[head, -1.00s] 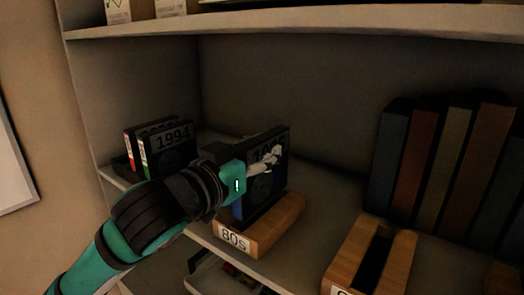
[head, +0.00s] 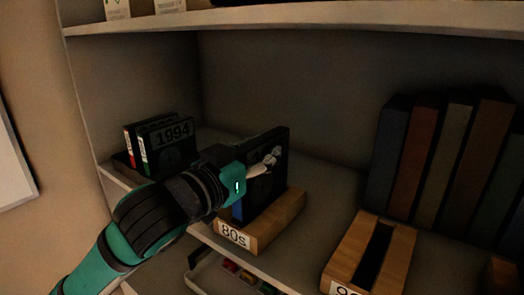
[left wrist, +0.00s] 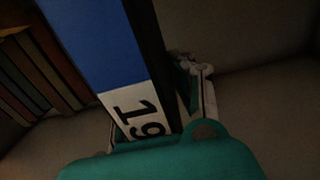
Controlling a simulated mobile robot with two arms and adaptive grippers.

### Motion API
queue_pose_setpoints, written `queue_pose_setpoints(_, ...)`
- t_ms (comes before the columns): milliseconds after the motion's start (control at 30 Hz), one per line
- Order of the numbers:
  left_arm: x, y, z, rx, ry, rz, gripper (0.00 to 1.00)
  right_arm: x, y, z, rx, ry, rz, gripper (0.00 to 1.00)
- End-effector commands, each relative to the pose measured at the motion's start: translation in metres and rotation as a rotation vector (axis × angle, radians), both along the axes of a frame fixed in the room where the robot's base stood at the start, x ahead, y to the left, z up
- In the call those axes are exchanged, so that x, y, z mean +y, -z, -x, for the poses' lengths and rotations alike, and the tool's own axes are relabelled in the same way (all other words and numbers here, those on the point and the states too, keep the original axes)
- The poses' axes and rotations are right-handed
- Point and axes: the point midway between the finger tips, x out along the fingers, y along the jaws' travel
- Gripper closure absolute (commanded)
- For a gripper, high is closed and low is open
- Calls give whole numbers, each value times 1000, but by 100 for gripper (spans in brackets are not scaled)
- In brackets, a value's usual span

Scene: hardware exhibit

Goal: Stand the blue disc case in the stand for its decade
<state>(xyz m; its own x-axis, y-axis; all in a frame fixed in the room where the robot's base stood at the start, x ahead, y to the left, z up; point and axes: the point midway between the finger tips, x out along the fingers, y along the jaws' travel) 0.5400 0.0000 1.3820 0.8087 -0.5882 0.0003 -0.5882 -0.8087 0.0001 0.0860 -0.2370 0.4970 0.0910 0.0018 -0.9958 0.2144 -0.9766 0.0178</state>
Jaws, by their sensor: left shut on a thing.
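The blue disc case (head: 238,211) is upright at the wooden 80s stand (head: 286,212), mostly dark in the head view with blue at its near lower edge. I cannot tell whether its bottom rests in the slot. My left gripper (head: 268,162) is shut on the case's upper part. In the left wrist view the case (left wrist: 98,42) shows a blue face and a white label reading "19"; the other digits are hidden. A second wooden stand (head: 398,248), with an empty slot and a partly cut-off label, is at right. My right gripper is not in view.
Disc cases marked 1994 (head: 168,143) stand at the shelf's left end. Several large books (head: 412,150) stand at the right. An upper shelf (head: 300,20) overhangs. A tray with small coloured items (head: 240,275) is below. Bare shelf lies between the two stands.

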Motion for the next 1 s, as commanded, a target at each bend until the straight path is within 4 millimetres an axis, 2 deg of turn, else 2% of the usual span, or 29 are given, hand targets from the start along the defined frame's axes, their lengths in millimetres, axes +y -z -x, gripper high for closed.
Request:
queue_pose_setpoints(400, 0, 1, 0, -2, 0, 0, 100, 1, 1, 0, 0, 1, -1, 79)
queue_pose_setpoints(1000, 0, 26, 0, -2, 0, 0, 100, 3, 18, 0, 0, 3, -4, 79)
